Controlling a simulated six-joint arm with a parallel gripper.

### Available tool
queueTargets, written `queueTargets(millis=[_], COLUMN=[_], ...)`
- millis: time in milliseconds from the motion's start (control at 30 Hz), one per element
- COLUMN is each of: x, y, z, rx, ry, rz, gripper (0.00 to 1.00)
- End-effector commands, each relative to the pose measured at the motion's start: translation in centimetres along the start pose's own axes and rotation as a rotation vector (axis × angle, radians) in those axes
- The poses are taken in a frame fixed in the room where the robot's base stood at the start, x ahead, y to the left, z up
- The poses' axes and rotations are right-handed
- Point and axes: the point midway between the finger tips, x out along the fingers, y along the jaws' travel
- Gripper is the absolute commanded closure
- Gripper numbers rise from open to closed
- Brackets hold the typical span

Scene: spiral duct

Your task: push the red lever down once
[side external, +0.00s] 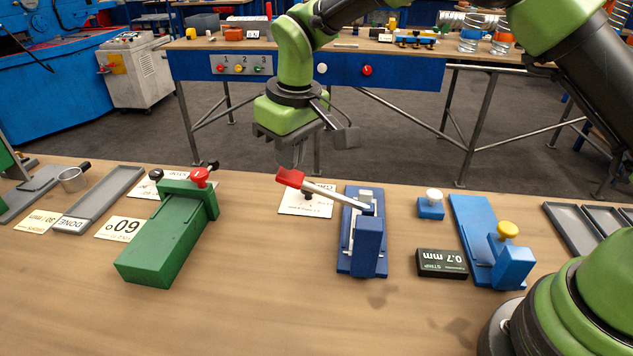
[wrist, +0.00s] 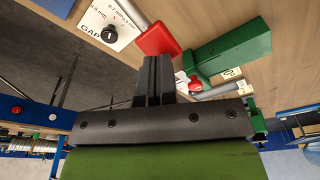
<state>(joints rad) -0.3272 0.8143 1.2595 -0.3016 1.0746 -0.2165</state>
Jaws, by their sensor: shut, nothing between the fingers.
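The lever's red handle (side external: 289,178) sits on the end of a metal rod (side external: 335,193) that runs right to a blue device (side external: 367,240). The rod is tilted, with the red end higher and out over a white dial card. My gripper (side external: 292,163) is shut and empty, pointing down with its fingertips close above or behind the red handle. In the wrist view, the red handle (wrist: 157,38) lies just beyond the tips of my gripper (wrist: 154,60). I cannot tell whether they touch.
A green block device (side external: 165,245) with a red knob (side external: 199,177) stands to the left. The dial card (side external: 300,207) lies beneath the handle. A black 0.7 mm box (side external: 441,264) and a blue device with a yellow knob (side external: 508,230) stand right.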

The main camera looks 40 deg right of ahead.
Motion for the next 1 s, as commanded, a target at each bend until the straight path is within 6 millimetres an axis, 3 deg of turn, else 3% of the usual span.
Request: queueTargets(millis=[1000], x=[6.2], y=[-0.2], z=[0.6], rx=[-0.001], ry=[-0.005], rz=[0.001], gripper=[1.00])
